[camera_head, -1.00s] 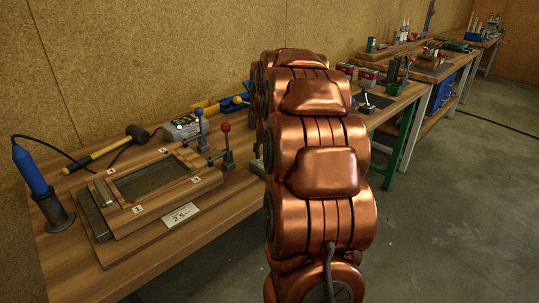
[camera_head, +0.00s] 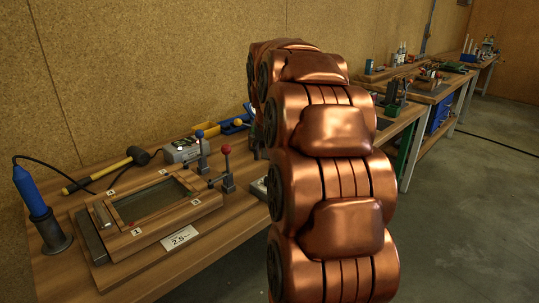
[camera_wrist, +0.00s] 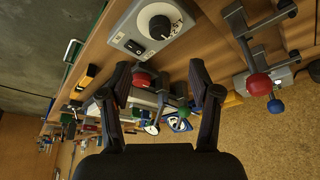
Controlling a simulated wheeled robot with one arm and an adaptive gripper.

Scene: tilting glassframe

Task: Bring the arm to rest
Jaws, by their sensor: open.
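My gripper (camera_wrist: 160,85) shows in the wrist view with its two dark fingers spread apart and nothing between them. In the head view my copper arm fills the middle and hides the gripper. The wooden glass frame (camera_head: 150,206) lies on the workbench (camera_head: 215,222) at the left, with a dark pane inside its border. A toggle clamp with a red knob (camera_head: 226,150) and one with a blue knob (camera_head: 200,135) stand at its right side. In the wrist view the clamps' red knob (camera_wrist: 258,84) and blue knob (camera_wrist: 276,106) show at the right.
A blue soldering iron (camera_head: 34,192) stands in a holder at the bench's left. A yellow-handled mallet (camera_head: 100,175) lies behind the frame. A control box with a dial (camera_wrist: 150,28) is near the gripper in the wrist view. More benches stand at the back right; the floor at right is clear.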

